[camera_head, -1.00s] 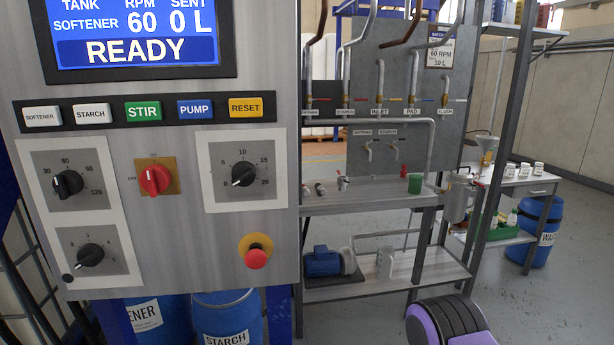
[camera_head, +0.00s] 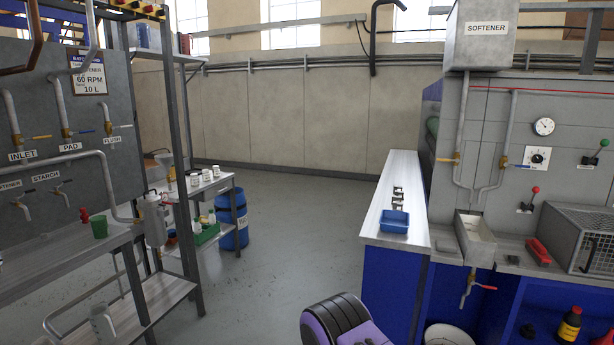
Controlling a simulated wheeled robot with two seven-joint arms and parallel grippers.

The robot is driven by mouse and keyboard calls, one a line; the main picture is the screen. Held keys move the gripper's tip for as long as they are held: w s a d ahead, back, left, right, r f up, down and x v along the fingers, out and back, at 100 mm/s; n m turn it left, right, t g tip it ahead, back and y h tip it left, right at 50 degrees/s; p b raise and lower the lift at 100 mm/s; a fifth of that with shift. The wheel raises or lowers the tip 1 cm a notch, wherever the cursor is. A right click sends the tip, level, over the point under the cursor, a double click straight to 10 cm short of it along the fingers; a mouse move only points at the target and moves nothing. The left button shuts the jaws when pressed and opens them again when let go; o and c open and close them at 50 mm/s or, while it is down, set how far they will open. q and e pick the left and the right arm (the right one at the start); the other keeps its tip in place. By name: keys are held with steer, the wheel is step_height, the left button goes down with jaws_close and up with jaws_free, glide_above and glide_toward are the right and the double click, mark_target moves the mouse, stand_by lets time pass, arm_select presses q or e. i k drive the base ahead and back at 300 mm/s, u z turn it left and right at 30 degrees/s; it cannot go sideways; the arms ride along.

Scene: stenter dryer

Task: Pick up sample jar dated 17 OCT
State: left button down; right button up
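Several small white jars stand on a small side table (camera_head: 222,187) at the left. One jar (camera_head: 194,179) is nearest the rack, another jar (camera_head: 206,175) is in the middle, and a third jar (camera_head: 216,171) is at the right. They look upright. Their labels are too small to read, so I cannot tell which is dated 17 OCT. Neither of my grippers is in view. A purple and black part of my own body shows at the bottom centre.
A blue drum (camera_head: 231,215) is beside the side table. A bench (camera_head: 384,222) with a blue tray (camera_head: 395,221) stands right. The grey floor (camera_head: 285,225) between is clear.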

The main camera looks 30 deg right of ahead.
mark_target(194, 179)
steer(key=z, duration=0.85)
steer(key=i, duration=5.1)
steer(key=z, duration=1.4)
steer(key=i, duration=1.55)
steer(key=u, duration=3.15)
steer(key=k, duration=0.3)
steer(key=u, duration=0.3)
